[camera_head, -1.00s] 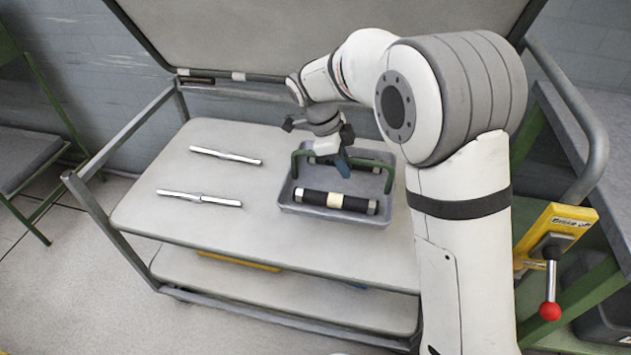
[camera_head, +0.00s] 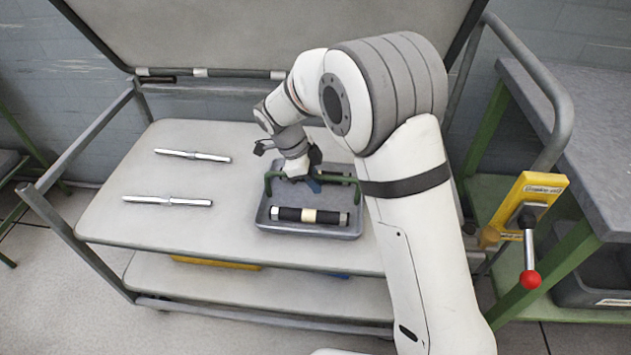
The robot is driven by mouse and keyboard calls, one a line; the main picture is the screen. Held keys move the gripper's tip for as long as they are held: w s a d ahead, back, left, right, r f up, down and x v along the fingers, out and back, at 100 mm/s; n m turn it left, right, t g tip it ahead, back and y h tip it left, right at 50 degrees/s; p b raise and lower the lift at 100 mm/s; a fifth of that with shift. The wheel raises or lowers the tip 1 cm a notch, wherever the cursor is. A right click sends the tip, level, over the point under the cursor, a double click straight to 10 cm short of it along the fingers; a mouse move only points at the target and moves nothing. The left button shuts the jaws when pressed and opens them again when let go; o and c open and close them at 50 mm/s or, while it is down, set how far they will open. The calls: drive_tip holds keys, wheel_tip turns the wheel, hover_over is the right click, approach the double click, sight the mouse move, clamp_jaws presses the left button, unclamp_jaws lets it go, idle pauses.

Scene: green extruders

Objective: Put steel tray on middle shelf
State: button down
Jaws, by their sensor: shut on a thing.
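A grey tray (camera_head: 263,221) with a green handle (camera_head: 343,180) rests on the cart's upper shelf (camera_head: 110,225). A black roller with a cream middle band and metal ends (camera_head: 309,215) lies in its front part. My gripper (camera_head: 312,182) is at the tray's green handle, near its middle, and is shut on it. My wrist hides part of the handle and the back of the tray. A lower shelf (camera_head: 160,285) shows beneath the upper one. I cannot tell which shelf the task calls middle.
Two metal rods, a far one (camera_head: 192,155) and a near one (camera_head: 167,200), lie on the upper shelf left of the tray. A yellow item (camera_head: 215,263) is on the lower shelf. A green-legged bench (camera_head: 600,130) and a red-knobbed lever (camera_head: 530,280) stand at the right.

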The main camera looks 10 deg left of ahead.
drive_tip(key=c, duration=1.5)
unclamp_jaws()
drive_tip(key=shift+f, duration=0.1)
drive_tip(key=p+v, duration=0.3)
drive_tip(key=v, duration=0.9)
